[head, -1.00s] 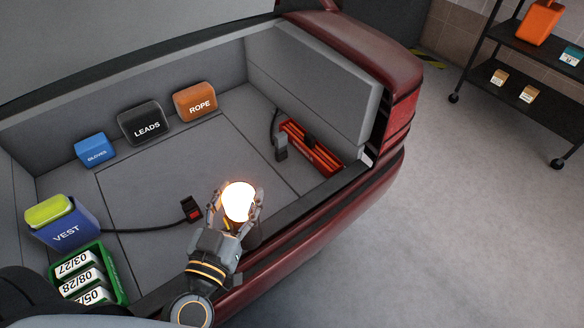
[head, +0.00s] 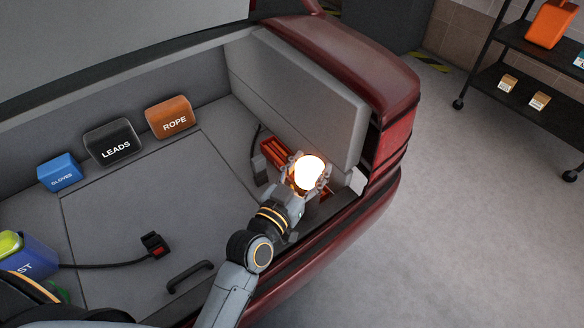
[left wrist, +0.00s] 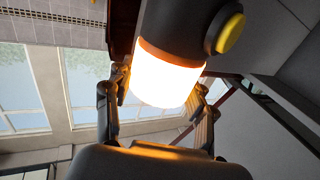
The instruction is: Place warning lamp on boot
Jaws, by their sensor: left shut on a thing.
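The warning lamp (head: 309,172) glows bright white and is held in my left gripper (head: 306,182), over the right side of the car boot (head: 150,215). In the left wrist view the lamp (left wrist: 168,82) sits between the two fingers (left wrist: 160,105), with an orange band, a dark body and a yellow button (left wrist: 229,33). The head view does not show clearly whether the lamp touches anything below it. The lamp and gripper partly hide the red tool (head: 275,150) behind them. My right gripper is not in view.
A blue VEST box (head: 28,262) is at left.

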